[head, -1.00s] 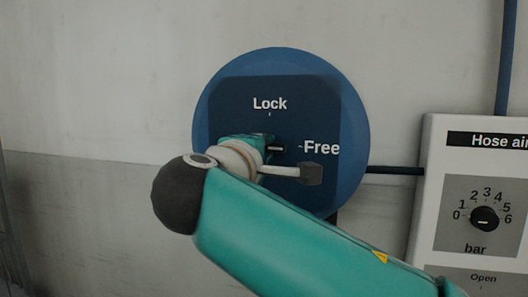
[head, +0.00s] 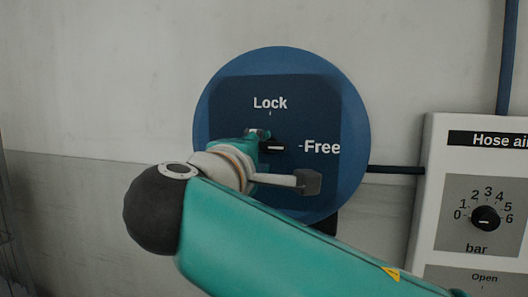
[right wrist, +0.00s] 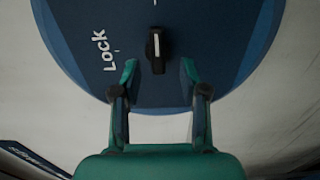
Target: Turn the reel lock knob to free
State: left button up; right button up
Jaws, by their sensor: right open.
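The reel lock knob (head: 273,146) is small and black with a white pointer line, on the dark blue plate of the round blue reel (head: 355,125). Its pointer lies level, toward the "Free" mark on the right. In the right wrist view the knob (right wrist: 153,47) stands beyond the fingertips, its line toward the tick at the top edge, away from "Lock". My right gripper (head: 258,140) is just left of the knob in the head view. In the right wrist view its fingers (right wrist: 159,75) are spread and empty, apart from the knob. My left gripper is not seen.
A white hose air panel (head: 434,165) with a bar dial (head: 486,218) stands at the right. A dark blue pipe (head: 396,170) joins the reel side to it. The pale wall left of the reel is clear.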

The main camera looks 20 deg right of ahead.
jog(key=v, duration=0.8)
jog(key=shift+s+a, duration=0.25)
jog(key=shift+f, duration=0.15)
